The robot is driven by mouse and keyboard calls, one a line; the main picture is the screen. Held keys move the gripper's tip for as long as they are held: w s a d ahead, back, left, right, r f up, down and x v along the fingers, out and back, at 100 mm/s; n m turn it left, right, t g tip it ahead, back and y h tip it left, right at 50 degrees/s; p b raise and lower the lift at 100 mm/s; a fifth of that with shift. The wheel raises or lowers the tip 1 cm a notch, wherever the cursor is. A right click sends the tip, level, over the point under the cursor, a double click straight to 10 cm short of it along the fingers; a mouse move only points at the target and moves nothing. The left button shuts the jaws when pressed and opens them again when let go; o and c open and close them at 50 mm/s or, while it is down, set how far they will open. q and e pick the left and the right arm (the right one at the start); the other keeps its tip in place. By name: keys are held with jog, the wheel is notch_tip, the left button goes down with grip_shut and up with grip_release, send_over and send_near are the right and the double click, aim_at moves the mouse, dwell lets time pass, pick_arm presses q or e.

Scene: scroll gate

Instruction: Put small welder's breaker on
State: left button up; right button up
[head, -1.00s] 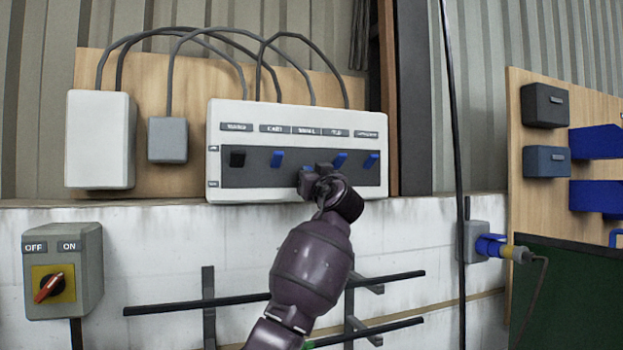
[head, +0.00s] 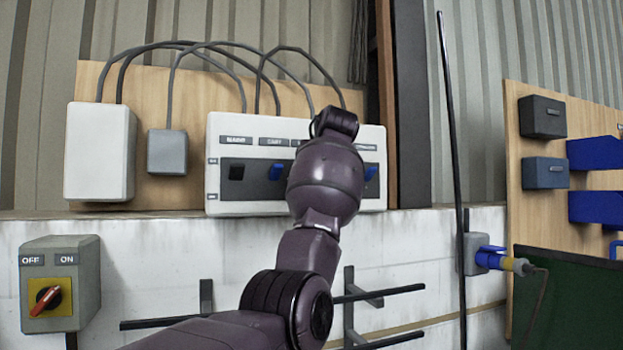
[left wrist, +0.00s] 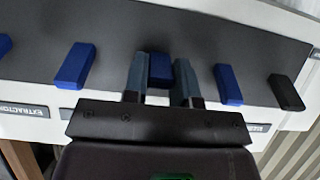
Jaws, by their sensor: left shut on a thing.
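The white breaker panel (head: 222,133) is on the wooden board, with a dark strip holding a black lever (head: 237,172) and several blue levers. The third lever, blue, is hidden behind my left arm in the head view. In the left wrist view, which is upside down, this middle blue lever (left wrist: 160,68) sits between the two fingers of my left gripper (left wrist: 160,80), which is shut on it. My right gripper is not in view.
A white box (head: 100,150) and a small grey box (head: 167,152) hang left of the panel, with cables arching above. A rotary OFF/ON switch (head: 62,285) is lower left. A thin dark pole (head: 453,150) and a plugged blue connector (head: 490,258) are to the right.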

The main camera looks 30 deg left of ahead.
pick_arm(q)
jog(key=shift+w+a+r+g+h, duration=0.15)
jog(key=shift+r+g+h, duration=0.35)
jog(key=shift+g+h, duration=0.5)
jog(key=shift+a+r+h, duration=0.1)
jog(key=shift+r+h, duration=0.05)
jog(key=shift+h, duration=0.25)
jog(key=o, duration=0.9)
jog(key=shift+w, duration=0.1)
jog(key=v, duration=1)
jog(key=shift+r, duration=0.35)
